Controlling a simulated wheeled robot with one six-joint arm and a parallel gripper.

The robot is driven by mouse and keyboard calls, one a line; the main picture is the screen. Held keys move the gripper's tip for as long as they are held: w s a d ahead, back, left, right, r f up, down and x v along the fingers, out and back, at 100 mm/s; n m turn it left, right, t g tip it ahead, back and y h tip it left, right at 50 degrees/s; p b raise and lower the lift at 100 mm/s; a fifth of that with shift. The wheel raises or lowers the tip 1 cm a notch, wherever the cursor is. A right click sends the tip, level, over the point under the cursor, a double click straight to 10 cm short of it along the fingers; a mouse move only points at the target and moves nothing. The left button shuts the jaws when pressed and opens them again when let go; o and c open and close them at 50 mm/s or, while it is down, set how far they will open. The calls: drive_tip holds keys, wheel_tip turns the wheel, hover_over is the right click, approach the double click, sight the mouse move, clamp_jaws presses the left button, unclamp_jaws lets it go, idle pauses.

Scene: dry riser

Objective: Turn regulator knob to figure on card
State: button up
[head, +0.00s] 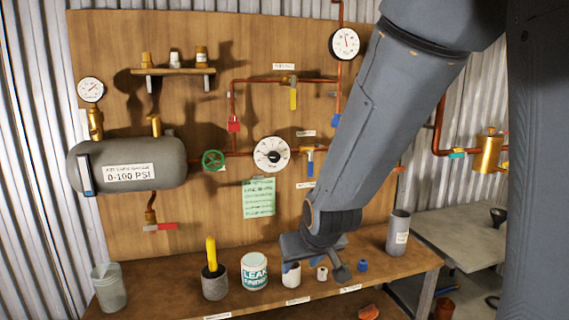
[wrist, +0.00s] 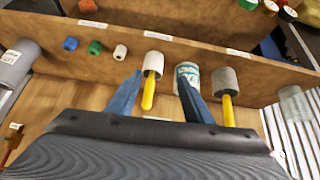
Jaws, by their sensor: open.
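The regulator knob (head: 271,155) is a dark knob in the middle of a round white dial, mounted on the copper pipe at the board's centre. Its exact setting is too small to read. A green card (head: 258,197) with lines of writing hangs just below it; I cannot read its figure. My gripper (head: 315,268) is open and empty, pointing down over the bench, below and to the right of the knob and apart from it. In the wrist view my gripper (wrist: 160,77) shows its two blue fingers spread above the bench items.
On the bench stand a grey cup with a yellow handle (head: 214,285), a leak finder can (head: 254,272), a white cup (head: 291,277) and a grey cylinder (head: 398,232). A green valve wheel (head: 212,160) and a blue-handled valve (head: 310,162) flank the knob.

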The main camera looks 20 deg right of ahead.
drive_tip(key=w+r+t+b, duration=0.1)
drive_tip(key=w+r+t, duration=0.4)
drive_tip(key=w+r, duration=0.3)
drive_tip(key=n+t+b, duration=0.1)
drive_tip(key=t, duration=0.5)
approach(275, 157)
drive_tip(key=shift+y, duration=0.4)
drive_tip(key=shift+w+d+p, duration=0.1)
drive_tip(key=shift+w+p, duration=0.65)
drive_tip(key=shift+w, duration=3.35)
drive_tip(key=c, duration=1.1)
drive_tip(key=shift+o, duration=0.2)
